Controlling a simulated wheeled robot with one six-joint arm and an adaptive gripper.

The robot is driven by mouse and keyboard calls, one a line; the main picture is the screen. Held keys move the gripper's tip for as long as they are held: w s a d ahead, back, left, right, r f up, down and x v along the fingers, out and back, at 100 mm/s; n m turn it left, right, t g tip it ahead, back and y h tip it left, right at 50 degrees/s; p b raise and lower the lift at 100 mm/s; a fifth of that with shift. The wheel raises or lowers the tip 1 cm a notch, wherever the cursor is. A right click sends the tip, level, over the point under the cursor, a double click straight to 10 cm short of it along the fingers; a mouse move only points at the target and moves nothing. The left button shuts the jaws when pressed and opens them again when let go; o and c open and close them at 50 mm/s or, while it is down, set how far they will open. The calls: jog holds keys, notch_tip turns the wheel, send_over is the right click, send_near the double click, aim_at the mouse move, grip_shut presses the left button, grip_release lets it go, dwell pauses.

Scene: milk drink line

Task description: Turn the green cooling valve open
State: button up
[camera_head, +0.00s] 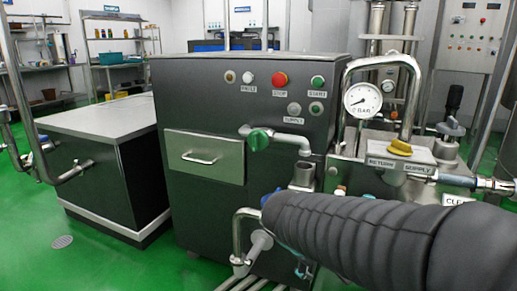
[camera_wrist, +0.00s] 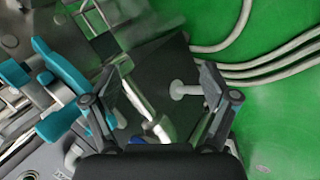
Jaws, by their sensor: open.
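The green valve knob (camera_head: 258,139) sits on a short metal pipe on the front of the dark machine cabinet, below the SUPPLY label. In the head view my dark ribbed arm reaches in from the lower right, ending below the knob. Its gripper cannot be made out there. In the wrist view my gripper (camera_wrist: 157,88) is open, its two dark fingers spread apart with nothing held. A metal pipe (camera_wrist: 150,105) shows beyond and between the fingers. I cannot identify the green knob for certain in the wrist view.
Teal handles (camera_wrist: 62,75) lie close to the left finger in the wrist view. Pale pipes (camera_wrist: 270,62) run over the green floor at right.

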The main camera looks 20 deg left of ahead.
jog(key=w+a+f+n+t, duration=0.1)
jog(key=w+a+n, duration=0.1)
jog(key=a, duration=0.3)
jog(key=n+t+y+b, duration=0.15)
jog(key=n+t, duration=0.25)
jog(key=t, duration=0.7)
send_near(253, 143)
jog(key=w, duration=0.3)
jog(key=w+p, duration=0.1)
jog(key=w, duration=0.3)
jog(key=w+d+p, duration=0.1)
jog(key=w, duration=0.3)
jog(key=c, duration=1)
